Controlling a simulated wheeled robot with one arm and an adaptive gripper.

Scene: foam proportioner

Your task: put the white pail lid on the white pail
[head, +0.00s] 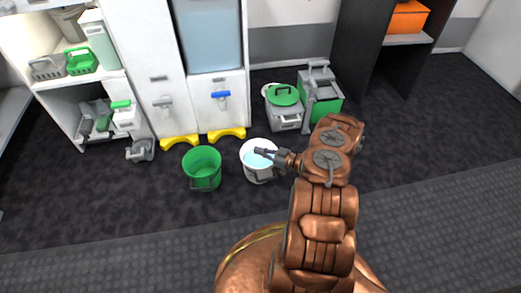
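The white pail (257,175) stands upright on the dark floor in front of the cabinets, with a pale blue inside or content showing and no lid on it. My gripper (262,154) is over the pail's right side and hides part of its rim. The fingers are too small to tell whether they are apart, and I see no lid in them. A white rounded edge (266,90) shows behind the green lid (284,95) by the grey bins; it may be the white pail lid, but most of it is hidden.
A green pail (203,170) stands left of the white pail. Yellow feet (180,142) of the cabinet are behind them. A grey and green bucket (322,100) stands at the back right. A dark shelf holds an orange box (407,18). The front floor is clear.

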